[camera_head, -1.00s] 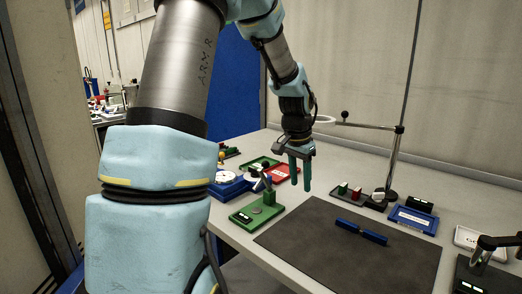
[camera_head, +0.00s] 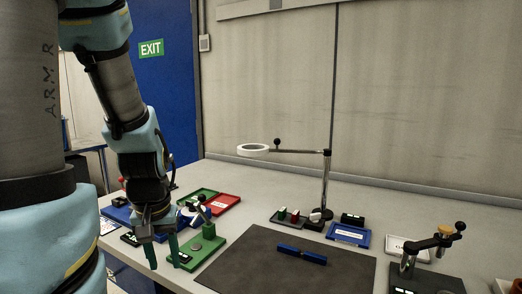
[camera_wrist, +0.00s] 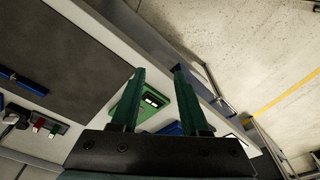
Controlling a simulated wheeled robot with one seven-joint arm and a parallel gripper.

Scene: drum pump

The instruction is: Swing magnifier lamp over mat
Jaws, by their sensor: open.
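The magnifier lamp (camera_head: 253,149) has a white ring head on a thin horizontal arm with a dark knob (camera_head: 277,143). The arm joins an upright post (camera_head: 326,185) at the back of the table. The ring head hangs left of the post, over the back of the table, not over the mat. The dark grey mat (camera_head: 235,272) lies at the front of the table; it also shows in the wrist view (camera_wrist: 75,50). My gripper (camera_head: 168,264) is open and empty, pointing down near the table's left front edge, left of the mat and well below and left of the lamp head.
A blue bar (camera_head: 301,254) lies on the mat. A green fixture (camera_head: 209,243) stands close beside my gripper. Red (camera_head: 222,203) and blue (camera_head: 350,234) trays lie behind. A dark jointed stand (camera_head: 434,245) is at right. Space above the mat is clear.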

